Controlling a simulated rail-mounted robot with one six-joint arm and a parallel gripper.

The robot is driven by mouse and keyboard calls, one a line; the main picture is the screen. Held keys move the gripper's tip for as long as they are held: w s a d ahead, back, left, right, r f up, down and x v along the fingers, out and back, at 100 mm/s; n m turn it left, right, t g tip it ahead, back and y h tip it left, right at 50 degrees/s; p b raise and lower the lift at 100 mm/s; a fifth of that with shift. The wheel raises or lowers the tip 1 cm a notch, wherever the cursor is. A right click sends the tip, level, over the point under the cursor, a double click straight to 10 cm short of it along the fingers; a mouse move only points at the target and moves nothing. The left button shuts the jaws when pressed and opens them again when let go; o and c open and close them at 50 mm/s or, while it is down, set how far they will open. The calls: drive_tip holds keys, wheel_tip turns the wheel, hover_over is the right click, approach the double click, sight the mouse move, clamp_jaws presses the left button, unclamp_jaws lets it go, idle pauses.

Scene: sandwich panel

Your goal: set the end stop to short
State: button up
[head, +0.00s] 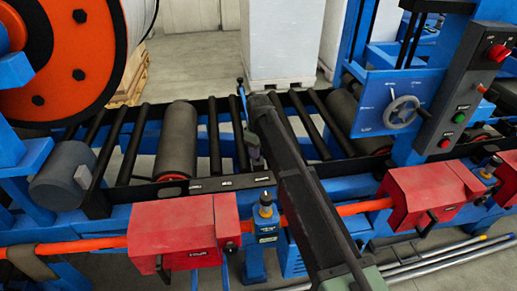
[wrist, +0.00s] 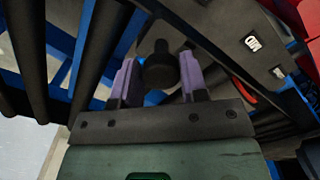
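A black knob (wrist: 160,70), which looks like the end stop's handle, stands between the two purple fingers of my gripper (wrist: 158,60) in the wrist view. The fingers are apart on either side of it; a thin gap shows on the left, and contact on the right cannot be told. In the head view my gripper (head: 254,150) is over the near side of the roller conveyor, and my arm hides part of the area. The end stop's setting cannot be told.
Conveyor rollers (head: 178,140) lie on both sides of my arm. Red clamp-like boxes (head: 185,232) and a blue post (head: 265,212) stand along the near side. A control box (head: 465,105) and handwheel (head: 402,112) stand at right, an orange reel (head: 75,50) at left.

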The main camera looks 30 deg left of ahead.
drive_tip(key=o, duration=0.4)
drive_tip(key=shift+w+d, duration=0.2)
drive_tip(key=shift+a, duration=0.1)
drive_tip(key=shift+r+p, duration=0.4)
drive_tip(key=shift+p, duration=0.05)
wheel_tip(320, 180, up, 10)
drive_tip(key=p, duration=1)
